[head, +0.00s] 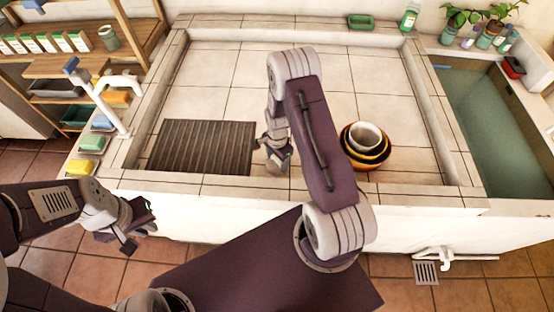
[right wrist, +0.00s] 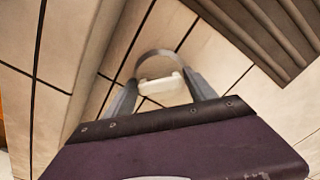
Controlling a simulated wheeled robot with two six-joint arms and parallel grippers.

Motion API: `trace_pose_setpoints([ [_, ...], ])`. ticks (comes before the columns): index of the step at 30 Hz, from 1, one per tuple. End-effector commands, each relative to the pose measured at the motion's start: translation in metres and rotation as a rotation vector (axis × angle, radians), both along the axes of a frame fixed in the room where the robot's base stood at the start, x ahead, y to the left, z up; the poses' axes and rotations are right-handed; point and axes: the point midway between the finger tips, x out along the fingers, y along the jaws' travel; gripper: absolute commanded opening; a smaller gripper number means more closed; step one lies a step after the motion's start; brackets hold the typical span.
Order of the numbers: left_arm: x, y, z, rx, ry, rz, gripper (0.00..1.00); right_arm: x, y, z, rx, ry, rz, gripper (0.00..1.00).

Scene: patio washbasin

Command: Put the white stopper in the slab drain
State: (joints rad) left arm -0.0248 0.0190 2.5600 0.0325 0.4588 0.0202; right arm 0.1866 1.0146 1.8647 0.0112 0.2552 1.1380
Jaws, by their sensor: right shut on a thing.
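My right gripper (head: 274,160) is low over the tiled slab (head: 222,60), just right of the dark ribbed panel. In the right wrist view its two grey fingers (right wrist: 161,94) are shut on a small white piece, the white stopper (right wrist: 161,87). A grey curved band shows just beyond the stopper; I cannot tell whether it is the drain's rim. The stopper is hardly visible in the head view, behind the gripper. The slab drain is not clearly seen in either view. My left gripper (head: 140,232) is open and empty, in front of the basin wall.
The dark ribbed panel (head: 203,147) lies left of the right gripper. Nested bowls (head: 364,145) stand right of my right arm. A water trough (head: 490,120) is at right. The slab's back is clear.

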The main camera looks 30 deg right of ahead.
Motion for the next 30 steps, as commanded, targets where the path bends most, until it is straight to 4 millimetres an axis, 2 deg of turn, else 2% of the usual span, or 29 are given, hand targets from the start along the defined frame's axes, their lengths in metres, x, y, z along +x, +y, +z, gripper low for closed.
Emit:
trace_pose_setpoints([
  [13, 0.000, 0.000, -0.008, 0.000, 0.000, 0.000, 0.13, 0.000, 0.000, -0.010, 0.000, 0.000, 0.000, 0.25],
  [14, 0.000, 0.000, -0.007, 0.000, 0.000, 0.000, 0.13, 0.000, 0.000, -0.009, 0.000, 0.000, 0.000, 0.70],
  [15, 0.000, 0.000, -0.007, 0.000, 0.000, 0.000, 0.13, 0.000, 0.000, -0.009, 0.000, 0.000, 0.000, 0.73],
  [25, 0.000, 0.000, -0.005, 0.000, 0.000, 0.000, 0.13, 0.000, 0.000, -0.007, 0.000, 0.000, 0.000, 0.73],
  [30, 0.000, 0.000, 0.007, 0.000, 0.000, 0.000, 0.13, 0.000, 0.000, 0.007, 0.000, 0.000, 0.000, 0.73],
])
